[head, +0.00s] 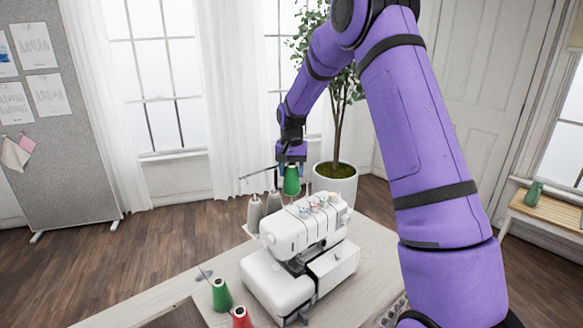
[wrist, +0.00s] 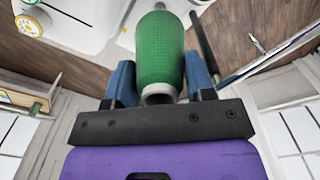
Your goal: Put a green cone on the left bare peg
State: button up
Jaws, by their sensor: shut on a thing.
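My gripper (head: 291,160) is shut on a green cone (head: 291,181), behind the white sewing machine (head: 282,276). In the wrist view the same cone (wrist: 160,52) is between the blue fingers, its pale base end towards the palm. In the head view it hangs roughly upright, right of two grey cones (head: 254,213) at the back of the machine. A dark rod (wrist: 203,45) stands close to the cone's right in the wrist view; I cannot tell whether they touch. I cannot clearly make out the left bare peg.
A second green cone (head: 221,296) and a red cone (head: 241,318) stand on the table (head: 381,253), front left of the machine. A thin thread-guide bar (head: 258,172) reaches left beside my gripper. A potted plant (head: 336,188) stands behind. Another green cone (head: 534,194) is on a bench.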

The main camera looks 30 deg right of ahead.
aim_at(291, 180)
jog(key=shift+f, duration=1.55)
jog(key=shift+f, duration=0.2)
jog(key=o, duration=1)
